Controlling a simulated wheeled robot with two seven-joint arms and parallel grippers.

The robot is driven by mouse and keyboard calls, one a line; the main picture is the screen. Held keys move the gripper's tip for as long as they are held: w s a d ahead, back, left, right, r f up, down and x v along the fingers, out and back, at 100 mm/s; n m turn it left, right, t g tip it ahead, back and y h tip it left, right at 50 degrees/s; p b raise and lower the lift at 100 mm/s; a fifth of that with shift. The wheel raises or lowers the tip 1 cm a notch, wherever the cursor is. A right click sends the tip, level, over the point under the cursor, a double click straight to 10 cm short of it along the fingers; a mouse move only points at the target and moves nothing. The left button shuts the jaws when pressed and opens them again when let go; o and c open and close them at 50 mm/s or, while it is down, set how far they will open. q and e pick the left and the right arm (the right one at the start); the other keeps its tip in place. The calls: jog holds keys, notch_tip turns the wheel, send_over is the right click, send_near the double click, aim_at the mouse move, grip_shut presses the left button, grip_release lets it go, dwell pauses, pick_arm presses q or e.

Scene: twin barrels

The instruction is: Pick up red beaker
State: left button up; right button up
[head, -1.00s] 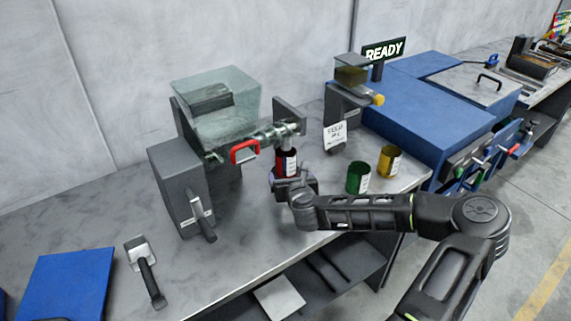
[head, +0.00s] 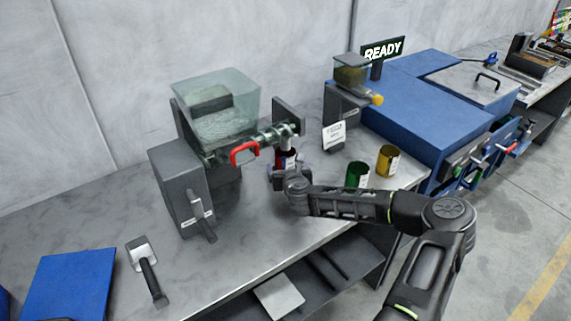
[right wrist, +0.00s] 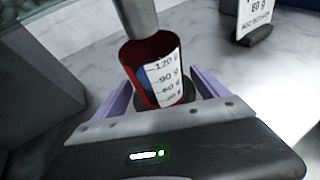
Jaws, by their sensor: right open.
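The red beaker (head: 285,158) stands under the spout of the clear hopper machine, partly hidden by my right gripper and the spout. In the right wrist view the red beaker (right wrist: 150,73) shows its dark red inside and a white scale label, with the grey spout tube (right wrist: 138,18) just over its mouth. My right gripper (right wrist: 155,92) is open, its purple fingers on either side of the beaker's lower part. Finger contact cannot be told. The right gripper also shows in the head view (head: 283,172). My left gripper is not in view.
A green beaker (head: 357,174) and a yellow beaker (head: 388,160) stand right of my right gripper. A white sign (head: 334,135) stands behind. The machine with its clear hopper (head: 218,105) and red handle (head: 244,152) is close on the left.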

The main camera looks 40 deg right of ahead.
jog(key=shift+w+d+f, duration=0.1)
jog(key=shift+w+f, duration=0.1)
jog(key=shift+w, duration=0.1)
dwell(0.4)
jog(key=c, duration=1.5)
jog(key=shift+o, duration=0.2)
jog(key=shift+r, duration=0.1)
